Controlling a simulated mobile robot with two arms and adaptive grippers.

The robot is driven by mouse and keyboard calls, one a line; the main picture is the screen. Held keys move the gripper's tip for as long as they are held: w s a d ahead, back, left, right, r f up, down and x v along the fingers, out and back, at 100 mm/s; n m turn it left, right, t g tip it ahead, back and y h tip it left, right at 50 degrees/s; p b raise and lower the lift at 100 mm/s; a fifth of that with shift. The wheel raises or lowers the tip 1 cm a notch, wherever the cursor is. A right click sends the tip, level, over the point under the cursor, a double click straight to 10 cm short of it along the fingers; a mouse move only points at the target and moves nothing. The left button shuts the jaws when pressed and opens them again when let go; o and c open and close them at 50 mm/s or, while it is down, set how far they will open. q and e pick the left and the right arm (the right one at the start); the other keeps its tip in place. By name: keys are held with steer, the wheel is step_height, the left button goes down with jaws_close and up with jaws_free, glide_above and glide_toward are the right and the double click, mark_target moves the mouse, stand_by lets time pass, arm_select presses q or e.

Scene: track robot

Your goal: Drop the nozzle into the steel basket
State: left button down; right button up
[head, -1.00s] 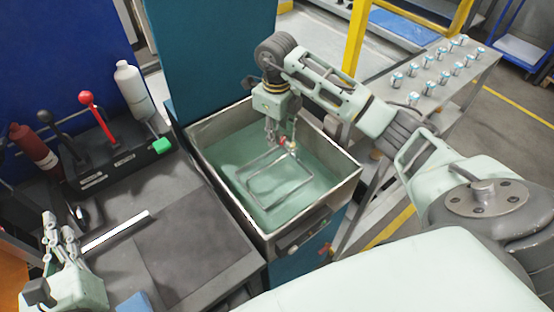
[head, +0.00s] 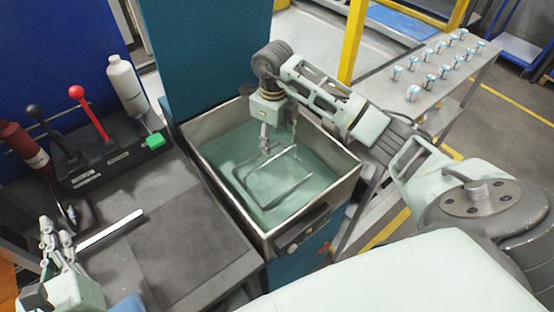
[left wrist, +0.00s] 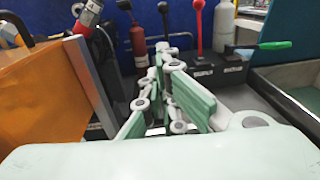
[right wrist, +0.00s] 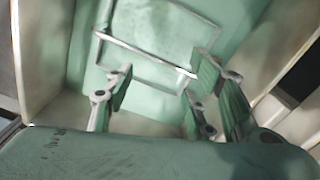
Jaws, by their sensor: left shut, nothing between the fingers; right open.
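The steel basket (head: 256,194) shows as a rectangular wire frame in the green liquid of a metal tank. Its wire also crosses the right wrist view (right wrist: 143,51). My right gripper (head: 279,147) points down over the frame's far side, fingers apart. I cannot make out the nozzle in any current view. My left gripper (head: 57,234) is shut and empty over the bench at the left; it also shows in the left wrist view (left wrist: 168,62).
The metal tank (head: 335,190) has raised walls around my right gripper. Left of it, the grey bench (head: 185,245) has bare room. A lever box (head: 115,160), white bottle (head: 127,88) and red bottle (head: 24,148) stand behind. A side table (head: 425,100) holds several small metal parts.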

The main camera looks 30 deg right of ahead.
step_height(320, 180, up, 12)
stand_by(0.6)
stand_by(0.4)
